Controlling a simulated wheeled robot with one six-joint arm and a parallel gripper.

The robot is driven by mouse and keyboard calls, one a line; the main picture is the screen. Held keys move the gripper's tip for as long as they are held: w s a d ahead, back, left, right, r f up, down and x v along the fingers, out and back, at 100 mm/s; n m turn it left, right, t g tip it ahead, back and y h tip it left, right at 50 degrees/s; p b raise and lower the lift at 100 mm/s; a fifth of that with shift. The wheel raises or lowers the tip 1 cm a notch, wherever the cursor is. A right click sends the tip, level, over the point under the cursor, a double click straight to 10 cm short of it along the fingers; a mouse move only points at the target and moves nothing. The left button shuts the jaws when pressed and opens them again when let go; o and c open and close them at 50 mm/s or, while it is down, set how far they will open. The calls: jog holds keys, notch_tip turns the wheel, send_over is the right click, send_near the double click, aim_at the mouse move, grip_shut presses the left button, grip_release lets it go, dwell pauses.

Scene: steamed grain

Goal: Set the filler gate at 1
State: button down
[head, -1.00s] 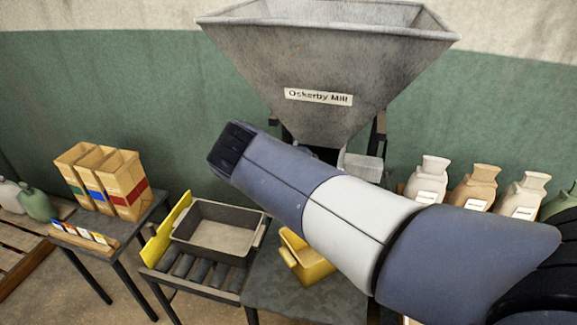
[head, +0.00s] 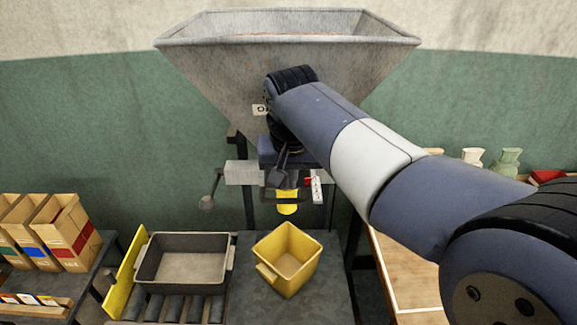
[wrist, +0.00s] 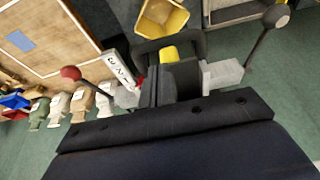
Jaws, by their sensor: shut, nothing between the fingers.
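The filler stands under the grey hopper (head: 290,45), with a yellow spout (head: 287,203) at its bottom. A white numbered scale plate (head: 316,188) with a small red pointer (head: 308,181) is right of the spout. The plate (wrist: 118,70) also shows in the wrist view; which number the pointer marks is too small to tell. A red-knobbed lever (wrist: 70,73) sticks out beside the plate there. On the other side is a dark ball-ended crank (head: 206,202). My gripper (head: 278,176) is shut and empty, in front of the filler, left of the scale plate.
A yellow tub (head: 288,260) stands on the grey table below the spout. A dark tray (head: 185,262) sits on rollers to its left, beside a yellow guide board (head: 128,272). Paper bags (head: 66,232) are at far left. Jars (wrist: 57,106) stand beyond a wooden table (wrist: 40,45).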

jog(key=shift+x, duration=2.35)
jog(key=shift+s, duration=0.1)
